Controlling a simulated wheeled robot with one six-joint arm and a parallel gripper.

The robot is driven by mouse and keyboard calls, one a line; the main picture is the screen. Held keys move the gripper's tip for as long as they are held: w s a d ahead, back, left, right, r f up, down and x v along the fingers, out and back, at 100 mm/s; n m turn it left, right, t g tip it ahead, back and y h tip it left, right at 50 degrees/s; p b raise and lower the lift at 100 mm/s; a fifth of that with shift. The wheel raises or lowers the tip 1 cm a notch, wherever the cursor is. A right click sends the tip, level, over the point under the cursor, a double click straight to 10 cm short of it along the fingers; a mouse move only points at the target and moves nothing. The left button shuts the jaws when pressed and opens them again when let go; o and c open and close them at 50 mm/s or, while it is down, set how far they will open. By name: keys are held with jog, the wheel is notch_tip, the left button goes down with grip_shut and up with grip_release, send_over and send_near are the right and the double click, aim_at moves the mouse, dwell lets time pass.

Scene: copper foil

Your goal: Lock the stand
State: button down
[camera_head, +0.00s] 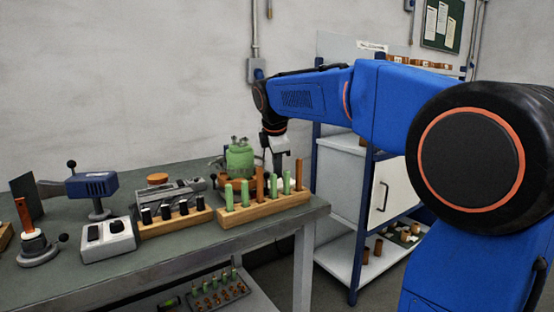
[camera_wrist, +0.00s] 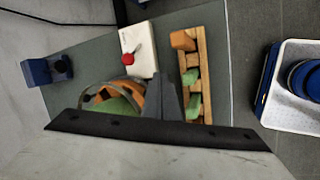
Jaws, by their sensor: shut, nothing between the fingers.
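The stand I can best match to the task is a small round-based one (camera_head: 38,252) at the left end of the bench. It holds an upright copper-coloured rod (camera_head: 24,214) and has a black ball knob (camera_head: 63,238) at its side. Whether it is locked cannot be told. My gripper (camera_head: 280,165) is far from it, pointing down at the bench's right end, behind the rack of green tubes. In the wrist view my gripper (camera_wrist: 166,100) is shut and empty, between a round green-and-orange item (camera_wrist: 112,102) and the wooden rack (camera_wrist: 206,75). The stand is not identifiable there.
A blue device (camera_head: 92,184) with a black-knobbed lever stands beside a grey two-button box (camera_head: 107,240). Wooden racks (camera_head: 262,212) line the bench front. A green vessel (camera_head: 240,158) is near my gripper. In the wrist view a white box with a red knob (camera_wrist: 128,58) is close by.

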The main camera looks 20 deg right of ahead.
jog(key=shift+w+d+f, duration=0.3)
jog(key=shift+w, duration=0.35)
jog(key=shift+w+d+f, duration=0.25)
jog(key=shift+w+d, duration=0.05)
jog(key=shift+w, duration=0.3)
jog(key=shift+w+d+r, duration=0.1)
jog(key=shift+w+d, duration=0.1)
jog(key=shift+w, duration=0.25)
jog(key=shift+w+d+r, duration=0.1)
jog(key=shift+w+d, duration=0.05)
jog(key=shift+w, duration=0.25)
jog(key=shift+w+d+r+y, duration=0.1)
jog(key=shift+d+r+y, duration=0.15)
jog(key=shift+d+y, duration=0.3)
jog(key=w+d+m+g+y, duration=0.1)
jog(key=d+y, duration=0.6)
jog(key=shift+w+r+g, duration=0.2)
jog(key=shift+g, duration=0.2)
jog(key=shift+r, duration=0.1)
jog(key=shift+a+r, duration=0.1)
jog(key=shift+r, duration=0.6)
